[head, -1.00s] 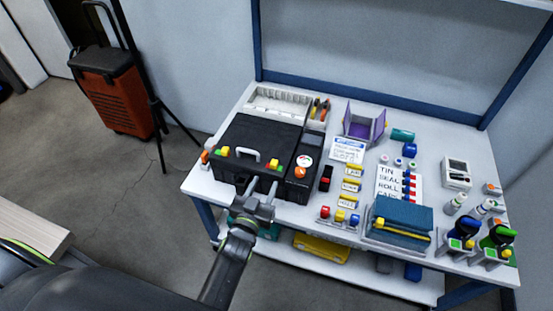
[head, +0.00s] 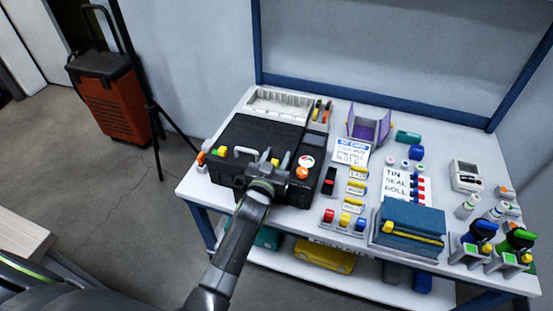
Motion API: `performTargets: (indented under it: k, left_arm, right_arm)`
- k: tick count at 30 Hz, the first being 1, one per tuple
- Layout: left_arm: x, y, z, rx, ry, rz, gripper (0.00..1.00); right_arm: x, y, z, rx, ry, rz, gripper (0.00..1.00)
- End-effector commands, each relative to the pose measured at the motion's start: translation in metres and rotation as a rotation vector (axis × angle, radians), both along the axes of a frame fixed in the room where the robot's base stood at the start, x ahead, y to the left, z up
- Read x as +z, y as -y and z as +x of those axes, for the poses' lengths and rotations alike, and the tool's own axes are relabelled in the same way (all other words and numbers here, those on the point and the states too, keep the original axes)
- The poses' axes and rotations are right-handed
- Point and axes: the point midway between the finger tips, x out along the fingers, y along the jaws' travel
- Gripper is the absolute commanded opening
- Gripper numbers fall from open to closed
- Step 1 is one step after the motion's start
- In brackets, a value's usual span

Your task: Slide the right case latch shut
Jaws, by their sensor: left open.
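The black case (head: 262,133) lies on the white bench at the left, its lid down and a pale handle on its front. Its left latch (head: 219,151), with green and orange parts, shows left of the handle. The right latch (head: 275,162) shows as a small yellow bit between the fingers of my left gripper (head: 275,157); the rest of it is hidden. My left gripper is open at the case's front, right of the handle. I cannot tell whether a finger touches the latch, or the latch's exact position. My right gripper is not in view.
A black unit with an orange knob (head: 302,173) stands just right of the gripper. Red and black switches (head: 329,180), yellow labels and a blue box (head: 411,225) lie further right. A pale tray (head: 280,103) is behind the case.

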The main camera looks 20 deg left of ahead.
Motion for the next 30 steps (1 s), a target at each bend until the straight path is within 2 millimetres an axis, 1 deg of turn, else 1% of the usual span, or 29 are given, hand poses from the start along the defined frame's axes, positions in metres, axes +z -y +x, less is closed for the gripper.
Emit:
performTargets:
  k: [3, 4, 13, 20, 25, 30]
  left_arm:
    - [0.000, 0.000, 0.000, 0.000, 0.000, 0.000, 0.42]
    - [0.000, 0.000, 0.000, 0.000, 0.000, 0.000, 0.39]
    - [0.000, 0.000, 0.000, 0.000, 0.000, 0.001, 0.00]
    - [0.000, -0.001, 0.000, 0.000, 0.000, 0.001, 0.00]
    - [0.001, -0.014, 0.000, 0.000, 0.000, 0.003, 0.00]
    - [0.000, -0.016, 0.000, 0.000, 0.000, 0.003, 0.00]
  right_arm:
    - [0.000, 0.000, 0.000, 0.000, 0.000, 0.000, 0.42]
    - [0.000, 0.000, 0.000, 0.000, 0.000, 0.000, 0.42]
    - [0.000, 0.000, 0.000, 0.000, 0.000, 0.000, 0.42]
    - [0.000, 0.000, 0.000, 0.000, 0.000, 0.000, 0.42]
    - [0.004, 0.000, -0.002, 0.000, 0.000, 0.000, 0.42]
    - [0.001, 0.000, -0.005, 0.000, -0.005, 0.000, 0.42]
